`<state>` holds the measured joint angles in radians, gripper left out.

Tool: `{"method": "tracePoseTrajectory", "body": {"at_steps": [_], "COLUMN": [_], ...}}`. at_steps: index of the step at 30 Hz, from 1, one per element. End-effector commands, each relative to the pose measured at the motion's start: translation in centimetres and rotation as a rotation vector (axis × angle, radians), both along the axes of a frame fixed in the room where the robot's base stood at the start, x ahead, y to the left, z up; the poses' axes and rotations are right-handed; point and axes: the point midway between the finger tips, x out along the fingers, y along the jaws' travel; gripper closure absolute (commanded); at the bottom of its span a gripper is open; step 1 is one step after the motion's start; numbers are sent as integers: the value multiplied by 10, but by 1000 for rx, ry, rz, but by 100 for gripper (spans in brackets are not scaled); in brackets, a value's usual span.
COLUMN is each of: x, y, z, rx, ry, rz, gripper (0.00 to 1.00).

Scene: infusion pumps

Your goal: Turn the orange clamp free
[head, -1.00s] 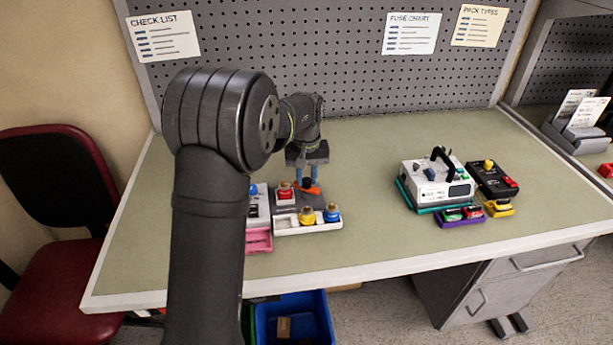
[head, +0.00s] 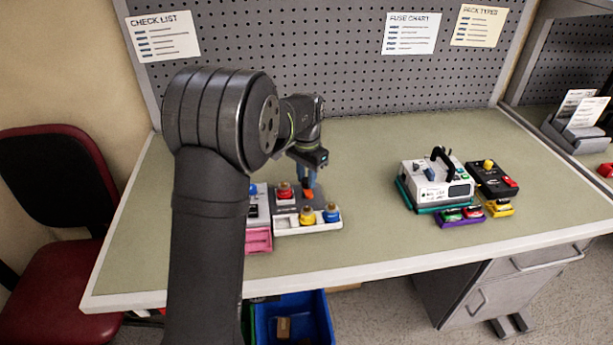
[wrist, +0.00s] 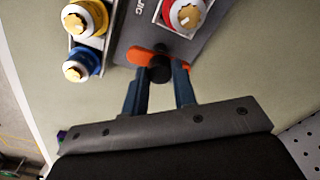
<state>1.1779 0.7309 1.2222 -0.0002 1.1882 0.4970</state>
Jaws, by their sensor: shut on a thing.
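The orange clamp (head: 308,195) sits on a dark grey plate (head: 318,203) at the back of the left-hand unit on the bench. In the wrist view its orange lever (wrist: 144,56) points left from a round black hub (wrist: 159,72), with a small orange end past the right finger. My gripper (wrist: 160,70) has its two blue fingers closed on either side of the hub and lever. It also shows in the head view (head: 307,182), pointing down at the clamp. The fingertips partly hide the clamp in both views.
Close by stand a red knob (head: 284,191), a yellow knob (head: 307,215) and a blue knob (head: 332,212), the last two in a white tray (head: 290,229). A white pump (head: 440,187) stands to the right, with clear bench between.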

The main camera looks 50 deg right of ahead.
Motion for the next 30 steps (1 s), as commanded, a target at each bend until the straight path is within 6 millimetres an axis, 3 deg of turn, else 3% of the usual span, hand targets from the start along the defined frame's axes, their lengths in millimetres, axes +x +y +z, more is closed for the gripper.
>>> {"method": "tracePoseTrajectory", "body": {"at_steps": [23,24,27,30], "x": [0,0,0,0], "y": [1,1,0,0], "z": [0,0,0,0], "rx": [2,2,2,1], "ry": [0,0,0,0], "rz": [-109,-109,-109,-108], "gripper": [98,73,53,53]}}
